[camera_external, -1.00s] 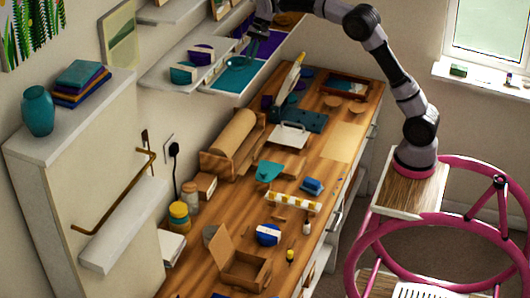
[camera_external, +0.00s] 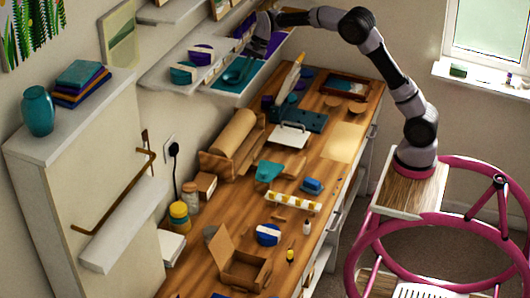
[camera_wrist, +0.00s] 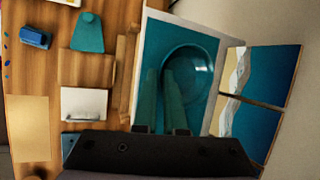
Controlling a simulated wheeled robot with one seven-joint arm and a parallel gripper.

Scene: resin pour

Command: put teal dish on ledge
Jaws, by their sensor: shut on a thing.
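The teal dish (camera_wrist: 194,66) is a round, glassy, shallow dish. In the wrist view it lies over the teal mat (camera_wrist: 155,42) on the white ledge, with my fingers reaching over its near-left part. My gripper (camera_wrist: 163,85) is shut on the dish. In the external view my gripper (camera_external: 255,55) points down at the ledge (camera_external: 222,86) on the wall, with the dish (camera_external: 234,72) just below and left of it. The dish blends with the mat, so I cannot tell whether it touches the surface.
Purple and teal rolls with pale bands (camera_external: 185,74) stand on the shelf left of the dish. Wave pictures (camera_wrist: 262,75) stand beside the ledge in the wrist view. Below is a cluttered wooden counter (camera_external: 285,160) with a paper roll (camera_external: 235,132) and a cardboard box (camera_external: 243,268).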

